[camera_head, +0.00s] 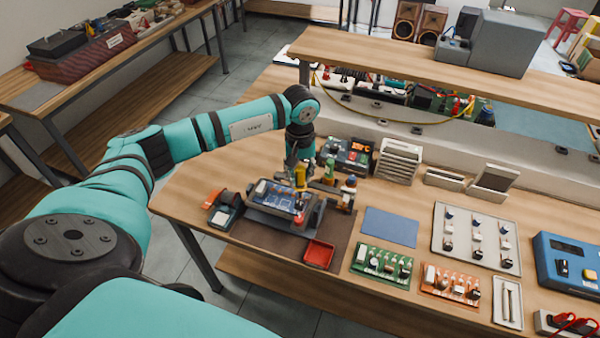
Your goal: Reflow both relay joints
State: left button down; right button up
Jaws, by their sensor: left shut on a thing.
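A blue circuit board (276,196) sits in a dark holder (262,217) on a dark mat on the bench. The relay joints are too small to make out. My left gripper (300,172) is above the back right part of this board, pointing down. It is shut on a small yellow tool (301,178), which looks like a soldering iron. Its tip is hard to see, so I cannot tell whether it touches the board. A station with a lit orange display (362,147) stands behind. My right gripper is not in view.
A blue pad (390,226), green board (381,264), orange board (450,285) and parts tray (476,236) lie right. A raised shelf (400,72) runs behind.

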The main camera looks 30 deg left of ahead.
aim_at(300, 167)
pick_arm(q)
jog(key=shift+r+p, duration=1)
jog(key=shift+r, duration=1.25)
jog(key=shift+f, duration=0.1)
jog(key=f+b, duration=0.1)
jog(key=d+f+b, duration=0.1)
jog(key=b, duration=0.1)
jog(key=shift+w+d+f, duration=0.2)
jog(key=shift+f, duration=0.15)
jog(key=shift+w+d+f+b, duration=0.15)
jog(key=shift+d+f+b, duration=0.25)
jog(key=shift+f+b, duration=0.05)
jog(key=shift+b, duration=0.6)
jog(key=shift+f+b, duration=0.4)
jog(key=shift+b, duration=0.05)
jog(key=shift+f+b, duration=0.1)
jog(key=shift+b, duration=0.2)
dwell(2.5)
dwell(0.7)
